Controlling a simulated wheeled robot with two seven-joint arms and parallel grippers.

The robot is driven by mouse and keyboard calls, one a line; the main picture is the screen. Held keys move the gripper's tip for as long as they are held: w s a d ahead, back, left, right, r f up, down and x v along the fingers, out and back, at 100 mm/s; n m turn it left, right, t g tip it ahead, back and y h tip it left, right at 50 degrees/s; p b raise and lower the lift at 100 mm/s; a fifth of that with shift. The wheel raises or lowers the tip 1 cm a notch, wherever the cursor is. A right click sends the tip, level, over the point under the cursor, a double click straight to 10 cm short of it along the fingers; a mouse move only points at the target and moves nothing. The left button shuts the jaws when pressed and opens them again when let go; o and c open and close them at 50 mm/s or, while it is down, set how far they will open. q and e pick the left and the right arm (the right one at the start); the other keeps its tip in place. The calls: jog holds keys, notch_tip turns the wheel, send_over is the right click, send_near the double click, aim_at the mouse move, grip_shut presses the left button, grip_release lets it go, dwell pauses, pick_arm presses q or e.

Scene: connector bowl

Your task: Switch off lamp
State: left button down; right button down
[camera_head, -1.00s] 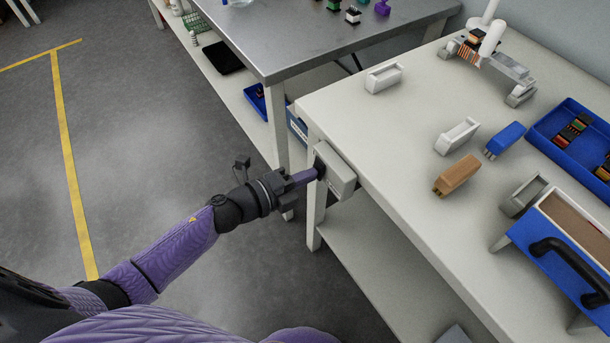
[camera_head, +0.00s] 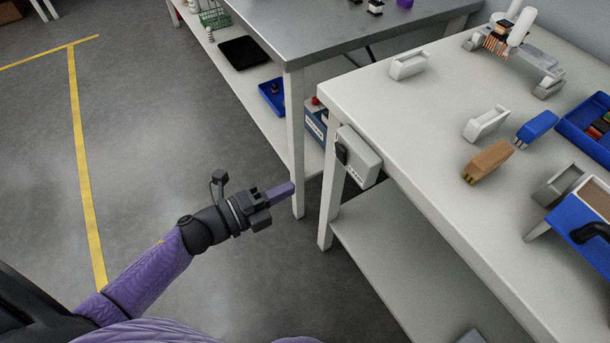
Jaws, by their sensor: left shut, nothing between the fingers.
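A light grey switch box (camera_head: 361,158) is fixed to the side of the white table near its front left corner. A dark switch (camera_head: 341,152) shows on its left face; I cannot tell which way it is set. My left gripper (camera_head: 284,192) is shut and empty, its purple fingers pointing right, apart from the box and to the lower left of it. No lit lamp can be made out; a white device with upright cylinders (camera_head: 512,28) stands at the back of the table. My right gripper is not in view.
The white table (camera_head: 440,130) holds a brown connector (camera_head: 489,162), a blue connector (camera_head: 537,127), light grey housings (camera_head: 487,124) and a blue tray (camera_head: 566,128). A metal table (camera_head: 330,25) stands behind. Open floor lies around my left arm.

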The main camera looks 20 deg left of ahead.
pick_arm(q)
jog(key=shift+f+v, duration=0.25)
jog(key=shift+v, duration=0.8)
jog(key=shift+f+v, duration=0.25)
jog(key=shift+v, duration=0.8)
